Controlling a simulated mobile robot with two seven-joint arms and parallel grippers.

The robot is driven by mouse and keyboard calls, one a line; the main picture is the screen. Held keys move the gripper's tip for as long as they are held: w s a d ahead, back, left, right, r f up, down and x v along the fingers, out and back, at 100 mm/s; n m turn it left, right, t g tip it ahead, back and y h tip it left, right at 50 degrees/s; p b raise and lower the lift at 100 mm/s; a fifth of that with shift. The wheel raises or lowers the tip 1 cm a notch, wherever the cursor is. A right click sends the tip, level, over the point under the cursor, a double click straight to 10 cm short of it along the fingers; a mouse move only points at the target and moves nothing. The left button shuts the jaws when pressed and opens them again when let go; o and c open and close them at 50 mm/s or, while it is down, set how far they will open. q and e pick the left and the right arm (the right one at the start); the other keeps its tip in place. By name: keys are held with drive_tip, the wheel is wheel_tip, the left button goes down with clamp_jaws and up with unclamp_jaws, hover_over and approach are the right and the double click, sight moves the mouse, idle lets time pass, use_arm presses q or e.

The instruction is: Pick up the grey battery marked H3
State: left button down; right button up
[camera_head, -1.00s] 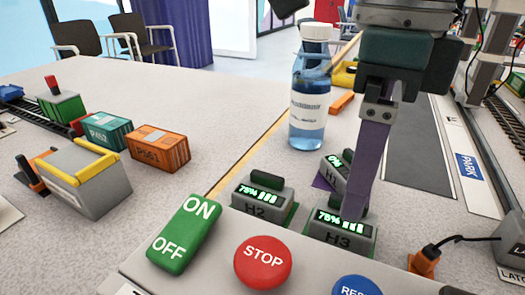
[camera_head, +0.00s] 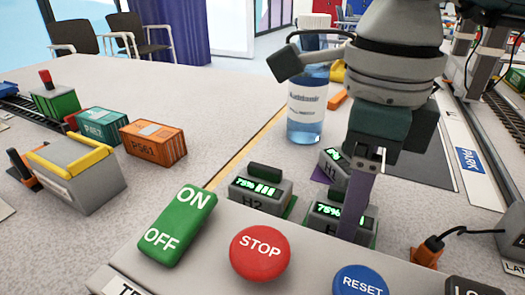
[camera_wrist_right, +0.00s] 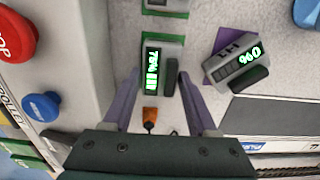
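The grey battery H3 (camera_head: 322,222) sits upright on a green pad just behind the control panel, its display lit at 75%. My right gripper (camera_head: 351,232) points down at it, and a purple finger covers part of its front and label. In the right wrist view, the battery H3 (camera_wrist_right: 161,68) lies between the two purple fingers of the right gripper (camera_wrist_right: 159,76). The fingers are spread, one on each side, with visible gaps. My left gripper is not in view.
A water bottle (camera_head: 307,110) stands farther back. The control panel has a STOP button (camera_head: 260,252). An orange plug (camera_head: 428,252) is to the right.

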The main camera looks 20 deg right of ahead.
clamp_jaws()
idle(0.4)
